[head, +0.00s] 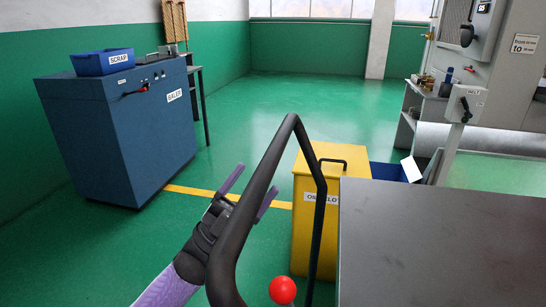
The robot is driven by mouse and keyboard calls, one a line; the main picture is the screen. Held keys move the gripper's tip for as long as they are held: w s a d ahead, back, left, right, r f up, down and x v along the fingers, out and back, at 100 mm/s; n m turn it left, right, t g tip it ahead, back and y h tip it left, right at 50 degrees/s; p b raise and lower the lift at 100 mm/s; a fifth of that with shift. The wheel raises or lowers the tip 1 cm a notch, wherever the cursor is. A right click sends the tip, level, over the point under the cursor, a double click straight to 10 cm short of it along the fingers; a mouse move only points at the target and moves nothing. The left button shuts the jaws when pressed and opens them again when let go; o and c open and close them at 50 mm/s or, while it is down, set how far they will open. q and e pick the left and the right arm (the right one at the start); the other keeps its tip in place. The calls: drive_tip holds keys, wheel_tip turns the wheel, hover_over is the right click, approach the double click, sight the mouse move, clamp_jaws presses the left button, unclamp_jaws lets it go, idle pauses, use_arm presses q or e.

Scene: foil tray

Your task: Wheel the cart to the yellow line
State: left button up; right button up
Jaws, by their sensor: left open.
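The black tube handle (266,165), which looks like the cart's, rises in a bent loop at the bottom centre. The rest of the cart is below the picture or cannot be told apart. The yellow line (185,190) runs across the green floor beyond the handle, from the blue machine towards the yellow bin. My left gripper (249,192) is open, with one finger on each side of the handle's left tube in the picture. The tube hides part of it, and I cannot tell whether they touch. My right gripper is not in view.
A red ball knob (282,290) shows at the bottom. A yellow bin (302,225) stands just beyond the handle. A grey top (430,240) fills the lower right. A blue baler (115,130) with a scrap tray (102,62) stands left. The floor beyond the line is clear.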

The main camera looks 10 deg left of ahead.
sight(271, 162)
use_arm(q)
drive_tip(key=x, duration=0.5)
drive_tip(key=shift+w+r, duration=0.1)
clamp_jaws()
idle(1.2)
